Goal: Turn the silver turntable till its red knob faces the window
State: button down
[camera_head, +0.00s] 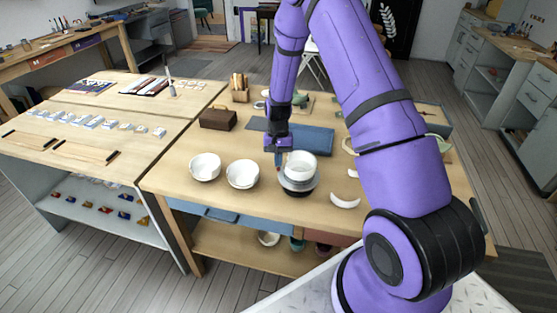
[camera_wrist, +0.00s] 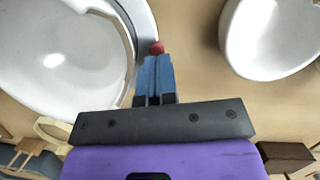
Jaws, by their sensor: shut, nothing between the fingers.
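The silver turntable (camera_head: 299,189) stands on the wooden table with a white bowl (camera_head: 300,166) on top. In the wrist view its grey rim (camera_wrist: 146,22) curves around the bowl (camera_wrist: 55,55). The red knob (camera_wrist: 157,47) shows at the rim, right at the tips of my gripper (camera_wrist: 154,62). I cannot tell whether they touch. My gripper's blue fingers are shut and empty. In the head view my gripper (camera_head: 278,160) points down at the turntable's left side. No window is in view.
Two white bowls (camera_head: 205,167) (camera_head: 243,174) stand left of the turntable; one shows close in the wrist view (camera_wrist: 268,35). Curved white pieces (camera_head: 345,201) lie to the right. A blue mat (camera_head: 312,139) and a brown box (camera_head: 218,119) lie behind.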

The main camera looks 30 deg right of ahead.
jog(key=shift+s+a+n+h, duration=0.2)
jog(key=shift+s+a+n, duration=0.25)
jog(key=shift+n, duration=0.4)
jog(key=shift+s+a+n+h, duration=0.2)
jog(key=shift+s+a+n, duration=0.2)
jog(key=shift+n, duration=0.45)
dwell(0.3)
jog(key=shift+s+a+n+h, duration=0.15)
jog(key=shift+s+a+n, duration=0.2)
jog(key=shift+n, duration=0.3)
jog(key=shift+s+a+n+h, duration=0.2)
jog(key=shift+s+n, duration=0.1)
jog(key=shift+n, duration=0.35)
dwell(0.7)
jog(key=shift+s+a+n+h, duration=0.2)
jog(key=shift+s+n, duration=0.3)
jog(key=shift+n, duration=0.25)
jog(key=shift+s+a+n+h, duration=0.15)
jog(key=shift+s+n, duration=0.35)
jog(key=shift+n, duration=0.25)
dwell(0.8)
jog(key=shift+s+a+n+h, duration=0.1)
jog(key=shift+s+n+h, duration=0.2)
jog(key=shift+s+n, duration=0.7)
dwell(0.7)
